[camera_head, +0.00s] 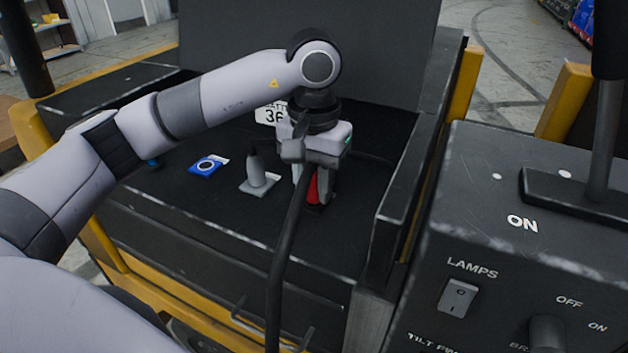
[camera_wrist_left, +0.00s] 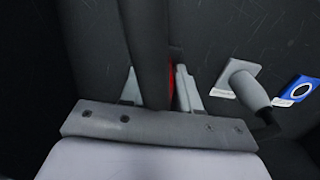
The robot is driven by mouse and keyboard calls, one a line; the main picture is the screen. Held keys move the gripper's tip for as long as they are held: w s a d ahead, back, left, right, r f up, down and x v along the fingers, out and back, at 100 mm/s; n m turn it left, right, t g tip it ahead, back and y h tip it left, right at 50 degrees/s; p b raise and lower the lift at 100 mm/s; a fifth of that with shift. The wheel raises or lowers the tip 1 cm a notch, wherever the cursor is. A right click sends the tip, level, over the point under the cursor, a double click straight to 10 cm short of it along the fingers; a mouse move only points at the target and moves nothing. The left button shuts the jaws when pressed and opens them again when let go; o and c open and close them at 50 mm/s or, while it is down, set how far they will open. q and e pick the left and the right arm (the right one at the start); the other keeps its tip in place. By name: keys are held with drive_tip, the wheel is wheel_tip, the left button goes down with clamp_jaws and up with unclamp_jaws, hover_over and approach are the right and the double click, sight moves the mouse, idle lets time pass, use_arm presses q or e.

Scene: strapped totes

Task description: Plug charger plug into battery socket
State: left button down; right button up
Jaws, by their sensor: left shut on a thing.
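My left gripper (camera_head: 313,192) points down into the black battery compartment, its fingers shut on a red part that I take for the charger plug (camera_head: 313,187). In the left wrist view, a sliver of red plug (camera_wrist_left: 174,78) shows between the fingers (camera_wrist_left: 160,90), behind a thick black cable (camera_wrist_left: 148,45). The plug's lower end is close to the dark surface. The battery socket cannot be made out under the plug and gripper, so I cannot tell whether they touch. My right gripper is not in view.
A grey fitting (camera_head: 258,182) with an upright stub stands left of the gripper, beside a blue tag (camera_head: 206,165). The black cable hangs toward the front. The compartment's raised right wall (camera_head: 412,170) and a control console (camera_head: 520,240) stand to the right.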

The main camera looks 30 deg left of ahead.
use_arm(q)
drive_tip(key=shift+f, duration=0.3)
drive_tip(key=c, duration=0.7)
unclamp_jaws()
drive_tip(key=shift+c, duration=0.2)
drive_tip(key=shift+r+b, duration=0.35)
drive_tip(key=shift+r, duration=3.3)
